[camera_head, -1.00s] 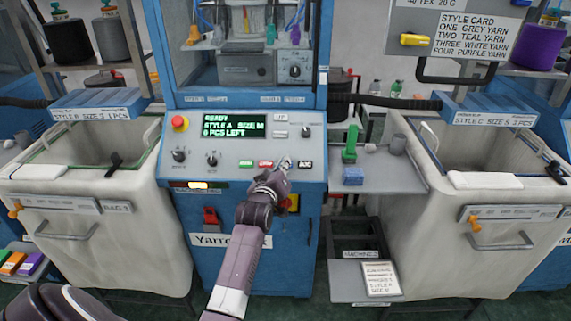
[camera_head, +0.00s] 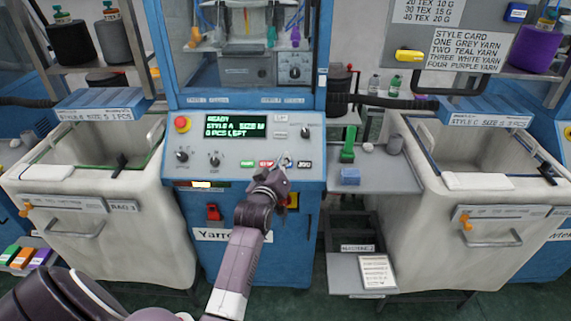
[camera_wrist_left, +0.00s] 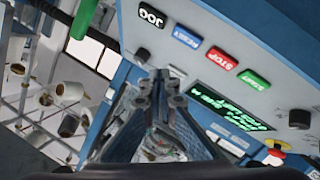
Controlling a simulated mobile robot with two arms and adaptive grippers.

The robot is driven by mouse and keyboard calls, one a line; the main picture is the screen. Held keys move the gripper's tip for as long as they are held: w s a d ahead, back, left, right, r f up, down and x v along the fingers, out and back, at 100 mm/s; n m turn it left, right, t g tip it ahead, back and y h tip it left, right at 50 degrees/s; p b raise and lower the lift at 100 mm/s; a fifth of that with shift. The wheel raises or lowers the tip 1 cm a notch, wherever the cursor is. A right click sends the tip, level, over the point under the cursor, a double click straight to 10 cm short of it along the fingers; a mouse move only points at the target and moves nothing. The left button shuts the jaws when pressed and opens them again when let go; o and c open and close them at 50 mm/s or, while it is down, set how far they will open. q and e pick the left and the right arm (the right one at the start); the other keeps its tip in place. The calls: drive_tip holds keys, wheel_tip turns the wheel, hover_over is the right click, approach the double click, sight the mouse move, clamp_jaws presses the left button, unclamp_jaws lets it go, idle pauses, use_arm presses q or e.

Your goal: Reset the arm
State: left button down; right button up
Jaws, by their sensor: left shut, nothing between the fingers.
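My left gripper (camera_head: 284,163) is shut and empty. It is at the lower right of the blue machine's control panel (camera_head: 222,165), beside the row of small buttons. In the left wrist view its shut fingers (camera_wrist_left: 160,78) point toward the panel, with the black JOG button (camera_wrist_left: 151,17) and the red button (camera_wrist_left: 222,59) beyond them. I cannot tell whether the fingertips touch the panel. The green display (camera_head: 235,127) reads READY, STYLE A, SIZE M, and a pieces-left line. My right gripper is not in view.
Cloth bins stand at the left (camera_head: 60,215) and right (camera_head: 440,240) of the machine. A grey shelf (camera_head: 385,178) at the right holds a green item (camera_head: 348,145) and a blue block (camera_head: 350,177). A red emergency knob (camera_head: 182,123) sits on the panel's left.

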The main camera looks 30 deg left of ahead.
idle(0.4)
use_arm(q)
drive_tip(key=s+d+f+m+g+h, duration=0.15)
drive_tip(key=d+f, duration=0.25)
drive_tip(key=f, duration=0.6)
drive_tip(key=s+d+f+m+g+h, duration=0.1)
drive_tip(key=s+d+f+m+g, duration=0.15)
drive_tip(key=f, duration=0.75)
drive_tip(key=s+d+f+m+g+h, duration=0.15)
drive_tip(key=s+d+f, duration=0.25)
drive_tip(key=s+f, duration=0.45)
drive_tip(key=s+d+f+m+g, duration=0.25)
drive_tip(key=s+f, duration=0.25)
drive_tip(key=f, duration=0.7)
drive_tip(key=s+d+f+m+g, duration=0.1)
drive_tip(key=s+f, duration=0.5)
drive_tip(key=s, duration=0.7)
drive_tip(key=s+d+f+m+g, duration=0.1)
drive_tip(key=s+f, duration=0.5)
drive_tip(key=s, duration=0.7)
drive_tip(key=s+d+f+m+g+h, duration=0.1)
drive_tip(key=s+f+g, duration=0.3)
drive_tip(key=s, duration=1)
wheel_tip(320, 180, down, 2)
drive_tip(key=shift+d+f+m+g, duration=0.1)
drive_tip(key=shift+d+m+g, duration=0.4)
drive_tip(key=shift+m, duration=0.4)
drive_tip(key=shift+d, duration=0.1)
